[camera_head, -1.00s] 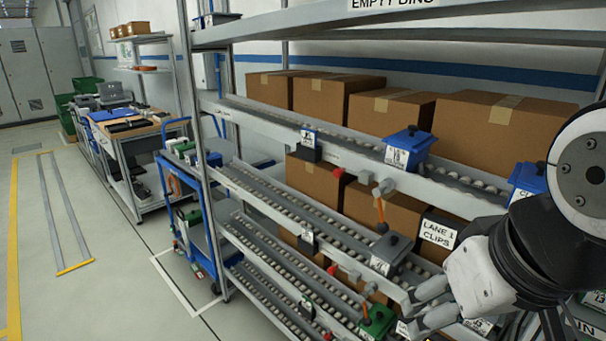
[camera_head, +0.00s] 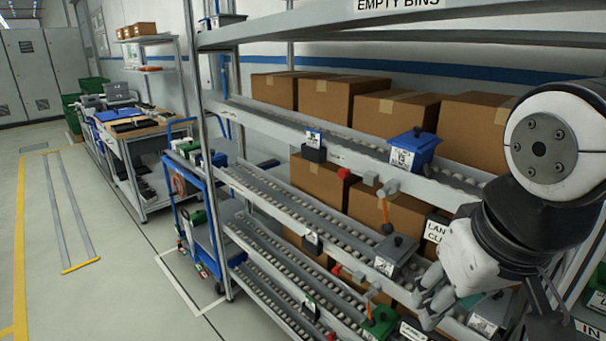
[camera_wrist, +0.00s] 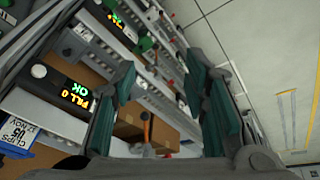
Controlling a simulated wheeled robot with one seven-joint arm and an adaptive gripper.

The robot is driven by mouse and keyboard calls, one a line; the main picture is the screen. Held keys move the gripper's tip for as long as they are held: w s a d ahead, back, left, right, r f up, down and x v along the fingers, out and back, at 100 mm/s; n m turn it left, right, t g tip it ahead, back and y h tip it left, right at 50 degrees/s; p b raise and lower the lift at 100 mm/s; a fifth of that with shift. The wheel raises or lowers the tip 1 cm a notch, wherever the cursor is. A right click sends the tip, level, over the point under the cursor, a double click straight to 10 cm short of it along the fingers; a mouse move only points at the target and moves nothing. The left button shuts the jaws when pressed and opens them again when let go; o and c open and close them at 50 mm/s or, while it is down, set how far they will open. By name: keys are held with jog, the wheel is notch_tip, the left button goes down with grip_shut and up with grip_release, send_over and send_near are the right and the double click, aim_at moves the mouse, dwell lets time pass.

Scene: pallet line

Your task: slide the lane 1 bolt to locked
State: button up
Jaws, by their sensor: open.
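The lane 1 sign (camera_head: 434,232) hangs on the middle level of the rack, partly covered by my arm in the head view. Left of it, an orange handle (camera_head: 386,216) hangs below a grey knob (camera_head: 390,188) on the rail; I cannot tell whether this is the lane 1 bolt or its position. An orange handle also shows low between my fingers in the wrist view (camera_wrist: 146,128). My gripper (camera_head: 428,298) is in front of the lower rack; in the wrist view (camera_wrist: 170,88) its fingers are wide apart with nothing between the tips.
A grey lidded bin (camera_head: 393,254), a blue bin (camera_head: 412,150) and a green bin (camera_head: 380,320) sit along the rack front. Cartons (camera_head: 328,98) stand behind the rollers. A blue cart (camera_head: 205,235) is at the rack's left end. The floor (camera_head: 110,290) at left is clear.

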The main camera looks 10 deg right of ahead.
jog(key=w+d+f+n+g+h, duration=0.1)
jog(key=w+d+g+h, duration=0.2)
jog(key=w, duration=0.5)
jog(key=n+t+h, duration=0.7)
jog(key=t+h, duration=0.3)
jog(key=t, duration=0.1)
send_near(341, 175)
jog(key=shift+g, duration=0.3)
jog(key=p+x, duration=0.1)
jog(key=x, duration=0.4)
jog(key=p+x, duration=0.1)
jog(key=x, duration=0.4)
jog(key=shift+w+d+r, duration=0.15)
jog(key=shift+w+r, duration=0.05)
jog(key=shift+w, duration=0.2)
jog(key=shift+c, duration=0.6)
grip_shut()
